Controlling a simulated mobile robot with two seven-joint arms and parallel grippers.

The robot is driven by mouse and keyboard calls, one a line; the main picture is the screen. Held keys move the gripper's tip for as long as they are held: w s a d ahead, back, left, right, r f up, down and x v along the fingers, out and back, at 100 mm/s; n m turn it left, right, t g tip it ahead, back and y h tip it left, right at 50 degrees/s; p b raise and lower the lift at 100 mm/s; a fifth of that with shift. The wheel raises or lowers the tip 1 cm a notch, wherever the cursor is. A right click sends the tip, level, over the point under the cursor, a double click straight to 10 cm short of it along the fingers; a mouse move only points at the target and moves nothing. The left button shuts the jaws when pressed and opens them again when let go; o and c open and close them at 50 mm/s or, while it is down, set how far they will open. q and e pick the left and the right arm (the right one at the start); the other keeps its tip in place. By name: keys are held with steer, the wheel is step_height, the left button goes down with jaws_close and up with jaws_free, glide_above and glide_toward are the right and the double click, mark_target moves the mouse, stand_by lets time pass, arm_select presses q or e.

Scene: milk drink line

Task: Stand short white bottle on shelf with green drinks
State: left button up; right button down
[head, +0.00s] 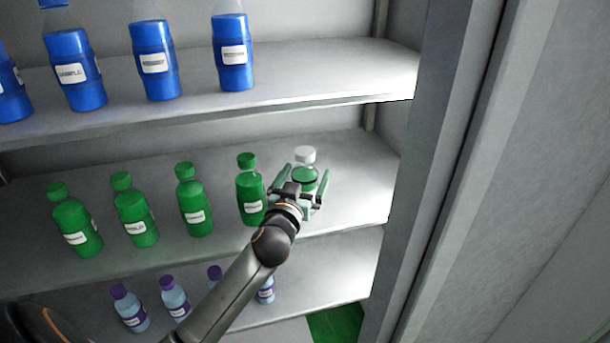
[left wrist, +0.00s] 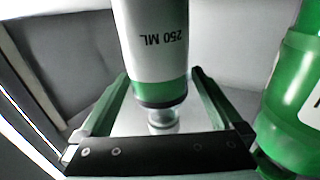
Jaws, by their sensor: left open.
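The short white bottle (head: 306,156) has a white cap and a green band. It stands upright on the middle shelf (head: 361,183), at the right end of the row of green drinks (head: 194,208). My left gripper (head: 308,170) is open, with one finger on each side of the bottle. In the left wrist view the bottle (left wrist: 160,52) sits between the spread fingers (left wrist: 160,78), its "250 ML" print upside down, with gaps visible on both sides. The gripper hides the bottle's lower part in the head view. My right gripper is not in view.
The nearest green drink (head: 250,192) is close to the gripper's left and also shows in the left wrist view (left wrist: 293,95). Blue bottles (head: 232,55) stand on the shelf above, purple-capped bottles (head: 130,309) below. The cabinet's side wall (head: 425,150) is to the right.

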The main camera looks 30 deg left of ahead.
arm_select(q)
steer(key=shift+r, duration=0.1)
steer(key=shift+s+d, duration=0.1)
steer(key=shift+s, duration=0.05)
steer(key=b+v, duration=0.1)
steer(key=v, duration=1)
steer(key=shift+s, duration=0.35)
steer(key=shift+d, duration=0.1)
